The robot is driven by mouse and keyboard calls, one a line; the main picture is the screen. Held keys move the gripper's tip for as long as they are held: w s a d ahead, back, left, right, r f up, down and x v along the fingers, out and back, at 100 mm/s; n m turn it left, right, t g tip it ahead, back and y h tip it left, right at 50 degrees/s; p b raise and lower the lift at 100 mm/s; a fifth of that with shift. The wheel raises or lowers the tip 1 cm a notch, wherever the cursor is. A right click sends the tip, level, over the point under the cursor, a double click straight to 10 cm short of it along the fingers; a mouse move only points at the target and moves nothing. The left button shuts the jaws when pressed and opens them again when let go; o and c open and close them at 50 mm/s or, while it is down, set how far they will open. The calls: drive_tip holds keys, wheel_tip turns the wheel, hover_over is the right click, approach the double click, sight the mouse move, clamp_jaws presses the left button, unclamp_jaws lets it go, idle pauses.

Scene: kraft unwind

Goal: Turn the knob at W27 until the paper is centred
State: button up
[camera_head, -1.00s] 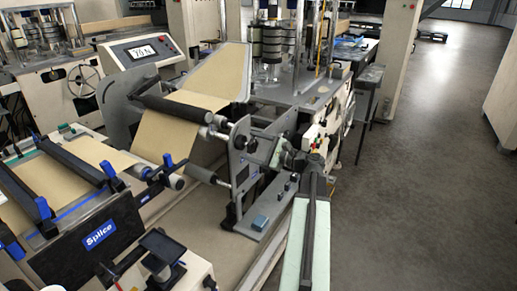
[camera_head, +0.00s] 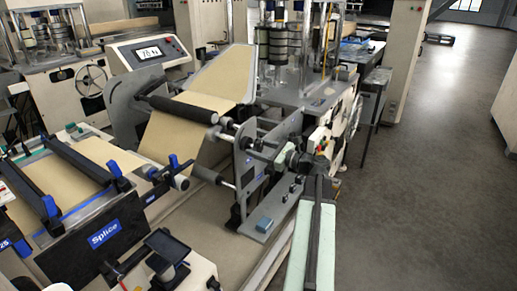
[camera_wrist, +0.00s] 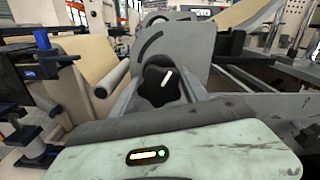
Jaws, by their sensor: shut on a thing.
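A black lobed knob (camera_wrist: 161,84) with a white mark shows in the middle of the wrist view, in front of a grey plate with a curved slot. My gripper (camera_wrist: 160,92) is shut on it, with grey fingers on both sides. In the head view my gripper (camera_head: 287,157) is at the right side of the unwind stand, and the knob cannot be made out. The brown paper (camera_head: 172,132) runs over a dark roller and down toward the splice table. It also shows at the left of the wrist view (camera_wrist: 88,68). No W27 label is readable.
A tilted panel with a small display (camera_head: 149,53) stands behind the stand; its reading is hard to make out. The splice table (camera_head: 103,235) with blue-ended bars is at left. The floor (camera_head: 430,200) at right is clear.

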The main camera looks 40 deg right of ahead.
drive_tip(key=m, duration=1.1)
drive_tip(key=o, duration=1.4)
drive_tip(key=v, duration=0.7)
